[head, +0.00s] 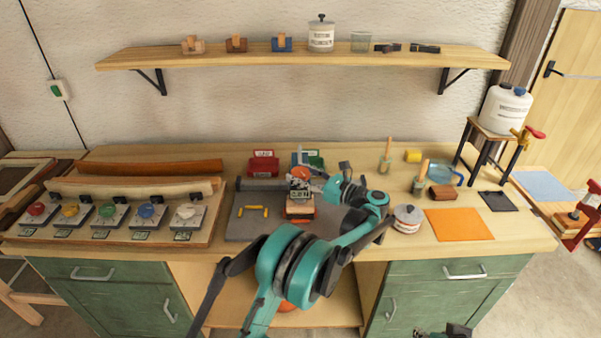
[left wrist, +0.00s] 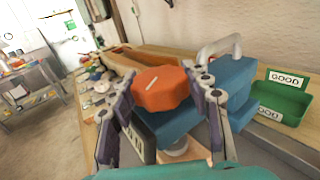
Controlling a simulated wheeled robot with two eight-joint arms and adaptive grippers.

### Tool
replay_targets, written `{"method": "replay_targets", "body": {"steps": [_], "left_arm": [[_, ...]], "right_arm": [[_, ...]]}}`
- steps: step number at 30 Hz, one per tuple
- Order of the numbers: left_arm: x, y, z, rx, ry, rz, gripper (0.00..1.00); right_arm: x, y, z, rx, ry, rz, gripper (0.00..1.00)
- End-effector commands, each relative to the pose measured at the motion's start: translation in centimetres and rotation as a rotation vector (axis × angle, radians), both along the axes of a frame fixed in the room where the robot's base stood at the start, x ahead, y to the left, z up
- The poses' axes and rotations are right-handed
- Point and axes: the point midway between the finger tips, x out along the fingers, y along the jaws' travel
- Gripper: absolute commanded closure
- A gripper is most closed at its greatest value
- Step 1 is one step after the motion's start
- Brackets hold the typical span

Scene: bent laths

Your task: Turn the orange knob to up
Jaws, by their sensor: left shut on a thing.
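The orange knob (left wrist: 160,90) sits on a blue block-like device (left wrist: 232,85) and carries a white line on its top face. The knob also shows in the head view (head: 301,172), partly hidden, near the middle of the bench. My left gripper (left wrist: 164,98) is shut on the orange knob, with one dark-padded finger on each side of it. In the head view my left gripper (head: 318,181) comes in over the bench, and my arm hides much of the device. My right gripper (head: 445,332) shows only partly at the bottom edge, too little to tell its jaws.
A red bin (head: 263,166) stands behind the device; a green bin labelled GOOD (left wrist: 277,100) is close beside it.

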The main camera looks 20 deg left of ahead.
Motion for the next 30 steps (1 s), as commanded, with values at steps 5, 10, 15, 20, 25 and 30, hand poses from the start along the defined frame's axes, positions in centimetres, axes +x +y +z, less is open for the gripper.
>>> {"method": "replay_targets", "body": {"steps": [5,10,15,20,25,30], "left_arm": [[0.2,0.0,0.2,0.001,0.0,0.159,0.81],[0.2,0.1,0.2,0.001,0.0,0.291,0.81],[0.1,0.1,0.1,0.001,0.0,0.38,0.81],[0.1,0.1,0.1,0.001,0.0,0.433,0.81],[0.1,0.1,0.1,0.001,0.0,0.464,0.81],[0.0,0.2,0.1,0.001,0.0,0.475,0.81]], "right_arm": [[0.0,0.0,1.0,0.0,0.0,0.0,0.6],[0.0,0.0,1.7,0.0,0.0,0.0,0.6],[0.0,0.0,2.2,0.0,0.0,0.0,0.6],[0.0,0.0,2.5,0.0,0.0,0.0,0.6],[0.0,0.0,2.7,0.0,0.0,0.0,0.6],[0.0,0.0,2.7,0.0,0.0,0.0,0.6]]}}
